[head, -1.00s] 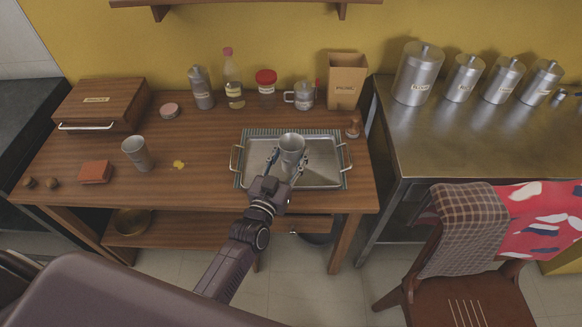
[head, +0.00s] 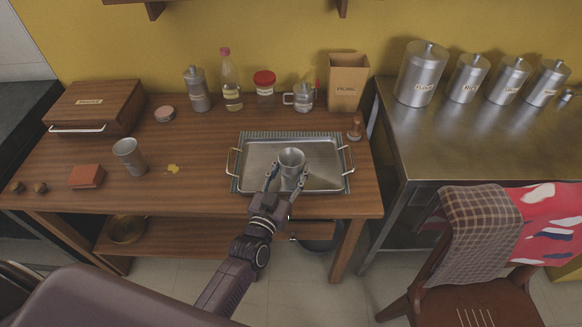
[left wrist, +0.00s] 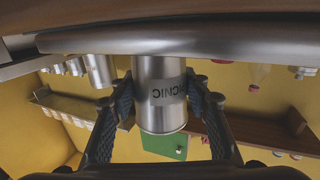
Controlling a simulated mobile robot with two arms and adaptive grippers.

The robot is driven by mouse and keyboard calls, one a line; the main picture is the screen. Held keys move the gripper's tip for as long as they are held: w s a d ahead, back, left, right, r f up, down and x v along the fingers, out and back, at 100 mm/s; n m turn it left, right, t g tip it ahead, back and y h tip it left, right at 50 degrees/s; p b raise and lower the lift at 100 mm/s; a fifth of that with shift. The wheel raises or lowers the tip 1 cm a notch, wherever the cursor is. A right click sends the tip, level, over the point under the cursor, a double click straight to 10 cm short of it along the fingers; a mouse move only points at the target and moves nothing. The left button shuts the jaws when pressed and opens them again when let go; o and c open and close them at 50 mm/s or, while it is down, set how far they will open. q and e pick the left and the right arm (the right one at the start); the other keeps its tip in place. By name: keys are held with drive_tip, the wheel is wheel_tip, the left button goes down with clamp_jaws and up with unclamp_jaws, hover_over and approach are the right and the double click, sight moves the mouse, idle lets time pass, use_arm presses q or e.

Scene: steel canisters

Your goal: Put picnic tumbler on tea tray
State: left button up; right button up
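The picnic tumbler (head: 291,163) is a steel cup, upright within the tea tray's outline. My left gripper (head: 286,176) has a finger on each side of it and looks shut on it. The tea tray (head: 322,182) is a steel tray with two side handles on a striped mat. My right gripper is not in view.
A second steel cup (head: 130,157) stands at the left of the wooden table. A wooden box (head: 95,105), bottle (head: 232,85), red-lidded jar (head: 264,85), glass mug (head: 303,97) and picnic box (head: 347,85) line the back.

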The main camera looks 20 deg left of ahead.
use_arm(q)
drive_tip(key=o, duration=0.4)
drive_tip(key=shift+r, duration=0.1)
drive_tip(key=shift+s, duration=0.1)
drive_tip(key=s, duration=1.1)
drive_tip(key=shift+s+a, duration=0.4)
drive_tip(key=shift+a, duration=0.05)
